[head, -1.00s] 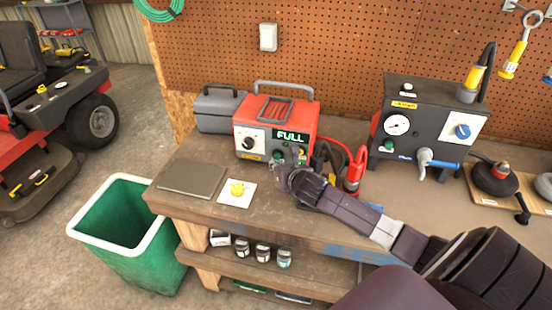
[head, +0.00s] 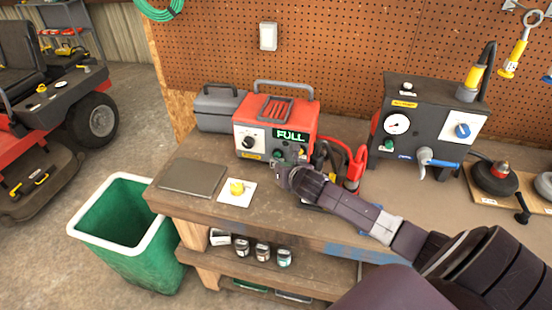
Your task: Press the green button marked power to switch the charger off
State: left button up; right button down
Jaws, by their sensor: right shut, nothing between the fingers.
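The red charger (head: 306,112) stands on the wooden bench, with a handle on top, a black knob on its front and a display reading FULL (head: 290,136). A green button (head: 278,152) shows low on its front, under the display; its marking is too small to read. My right gripper (head: 277,165) is shut and empty, with its tips close to the charger's lower front. I cannot tell whether it touches the button. The gripper hides part of the lower front. My left gripper is not in view.
Red and black clamp cables (head: 357,165) lie right of the charger. A grey case (head: 217,110) stands left of it. A flat grey plate (head: 192,178) and a yellow item (head: 237,188) lie on the bench (head: 200,205). A dark gauge unit (head: 423,110) stands right.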

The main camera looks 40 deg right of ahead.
jog(key=shift+w+d, duration=0.25)
jog(key=shift+d, duration=0.1)
dwell(0.3)
jog(key=shift+s+a, duration=0.1)
jog(key=shift+s+a+p, duration=0.6)
jog(key=shift+s+a, duration=0.15)
jog(key=shift+a, duration=0.05)
jog(key=shift+a, duration=0.1)
jog(key=s+a+p, duration=0.2)
jog(key=a, duration=0.1)
jog(key=shift+s+a+r, duration=0.1)
jog(key=shift+s, duration=0.3)
jog(key=shift+s+a+p, duration=0.5)
jog(key=shift+s+a, duration=0.05)
jog(key=shift+a, duration=0.05)
